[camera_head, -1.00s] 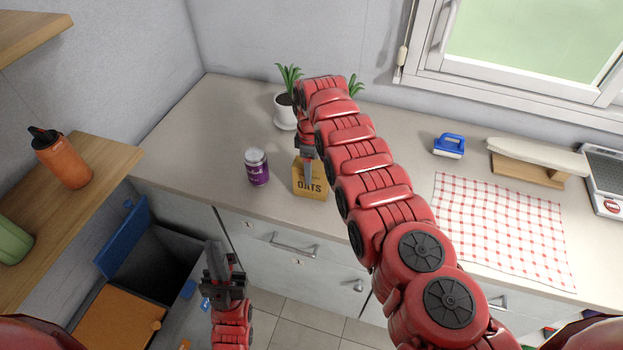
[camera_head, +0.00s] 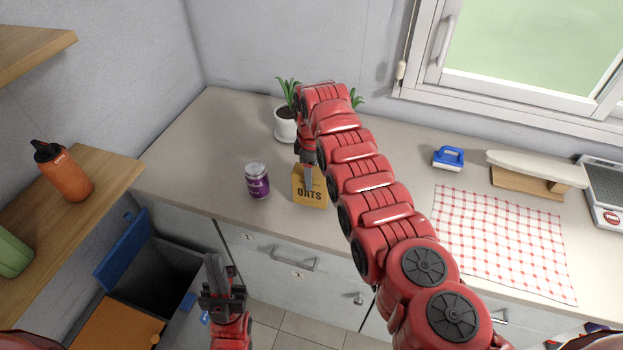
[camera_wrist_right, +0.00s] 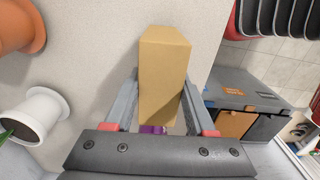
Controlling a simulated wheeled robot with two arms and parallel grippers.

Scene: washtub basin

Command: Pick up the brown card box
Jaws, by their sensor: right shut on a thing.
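The brown card box (camera_head: 309,190), marked OATS, is at the front of the counter in the head view, upright. My right gripper (camera_head: 307,174) comes down on it from above and behind. In the right wrist view the box (camera_wrist_right: 163,75) fills the space between the two fingers of my right gripper (camera_wrist_right: 162,100), which is shut on it. Whether the box's base touches the counter is hard to tell. My left gripper (camera_head: 218,275) is low in front of the drawers, away from the box; its finger gap is unclear.
A purple can (camera_head: 257,181) stands just left of the box. A white potted plant (camera_head: 286,125) is behind. A checked cloth (camera_head: 500,240), blue brush (camera_head: 448,158) and scale (camera_head: 605,190) lie to the right. An open bin (camera_head: 150,275) is at lower left.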

